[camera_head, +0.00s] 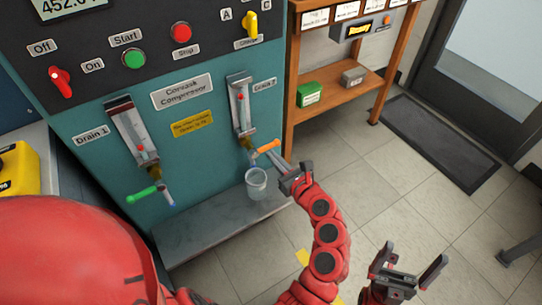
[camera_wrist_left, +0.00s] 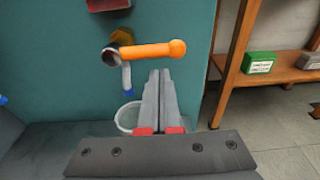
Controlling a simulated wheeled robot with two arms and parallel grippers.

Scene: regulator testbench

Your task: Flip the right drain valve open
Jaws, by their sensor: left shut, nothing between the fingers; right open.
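The right drain valve has an orange handle (camera_head: 267,147) and a blue spout below the Drain 2 gauge on the teal compressor panel. In the left wrist view the handle (camera_wrist_left: 155,50) lies sideways, pointing right from the valve body. My left gripper (camera_head: 277,158) is shut and empty, its fingertips close to the handle. In the left wrist view the fingertips (camera_wrist_left: 160,72) appear just below the handle; I cannot tell whether they touch it. A clear cup (camera_head: 257,187) stands below the spout. My right gripper (camera_head: 408,265) is open and empty at the lower right, away from the panel.
The left drain valve has a green handle (camera_head: 142,195). A grey ledge (camera_head: 215,232) runs below the panel. A wooden shelf (camera_head: 340,93) with a green box (camera_head: 309,94) stands to the right. The tiled floor in front of it is open.

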